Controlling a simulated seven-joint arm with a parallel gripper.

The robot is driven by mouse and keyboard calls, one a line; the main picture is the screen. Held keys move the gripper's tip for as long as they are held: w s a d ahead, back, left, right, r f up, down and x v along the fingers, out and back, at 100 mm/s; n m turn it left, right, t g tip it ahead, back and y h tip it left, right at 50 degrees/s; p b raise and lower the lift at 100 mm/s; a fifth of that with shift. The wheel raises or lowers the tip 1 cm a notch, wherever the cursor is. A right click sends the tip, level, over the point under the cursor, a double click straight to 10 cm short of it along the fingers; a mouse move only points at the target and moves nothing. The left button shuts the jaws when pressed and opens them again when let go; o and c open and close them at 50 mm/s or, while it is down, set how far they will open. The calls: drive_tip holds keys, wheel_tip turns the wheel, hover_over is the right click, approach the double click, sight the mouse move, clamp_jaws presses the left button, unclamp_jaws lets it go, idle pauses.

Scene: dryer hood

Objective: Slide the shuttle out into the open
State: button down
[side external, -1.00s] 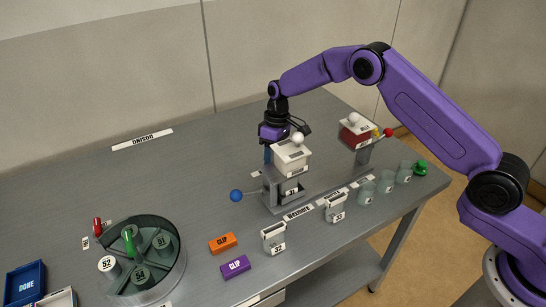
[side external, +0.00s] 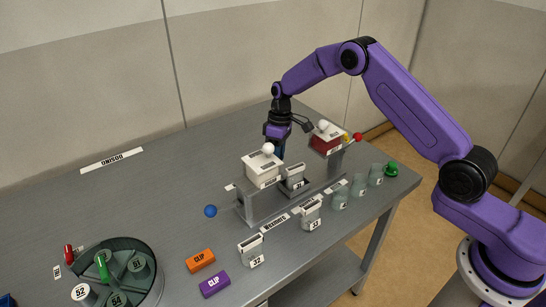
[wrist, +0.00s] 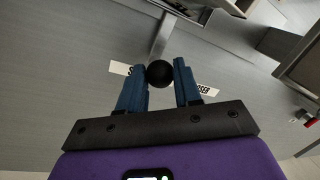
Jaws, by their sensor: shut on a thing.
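The shuttle's black ball knob (wrist: 159,73) sits between the blue fingers of my gripper (wrist: 165,68) in the wrist view, on a grey rod (wrist: 161,38). In the side view my gripper (side external: 279,150) is low behind the rail, its fingertips partly hidden. A small labelled vessel (side external: 293,178) stands on the shuttle, to the right of the white hood (side external: 262,170) and clear of its cover. The shuttle's own body is mostly hidden beneath the vessel. The grey rail frame (side external: 257,208) runs under the hood.
A blue ball knob (side external: 210,211) juts out left of the hood. A dark red box with a white lid (side external: 326,138) stands close on the right. Several jars line the front, including a labelled one (side external: 311,212). A round carousel (side external: 150,257) is at the left.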

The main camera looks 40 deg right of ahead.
drive_tip(key=c, duration=0.8)
unclamp_jaws()
drive_tip(key=d+r, duration=0.1)
drive_tip(key=r, duration=0.4)
drive_tip(key=w+d+r, duration=0.1)
drive_tip(key=r, duration=0.5)
drive_tip(key=w+r, duration=0.1)
drive_tip(key=r, duration=0.5)
drive_tip(key=shift+d+r, duration=0.1)
drive_tip(key=shift+d, duration=0.3)
drive_tip(key=s+a+r+n, duration=0.1)
drive_tip(key=s+a, duration=0.2)
drive_tip(key=s, duration=0.4)
drive_tip(key=s+a+r+n+h, duration=0.1)
drive_tip(key=s+a+r, duration=0.15)
drive_tip(key=s, duration=0.45)
drive_tip(key=s+a+r+n, duration=0.1)
drive_tip(key=s+a, duration=0.3)
drive_tip(key=s, duration=0.3)
drive_tip(key=s+d+f+n, duration=0.1)
drive_tip(key=s+d, duration=0.2)
drive_tip(key=s, duration=0.5)
drive_tip(key=s+d+f+n+t, duration=0.1)
drive_tip(key=s+d+f, duration=0.1)
drive_tip(key=s, duration=0.6)
drive_tip(key=s+d+f, duration=0.1)
drive_tip(key=s+d, duration=0.3)
drive_tip(key=s, duration=0.4)
drive_tip(key=shift+f+n, duration=0.2)
drive_tip(key=shift+n, duration=0.2)
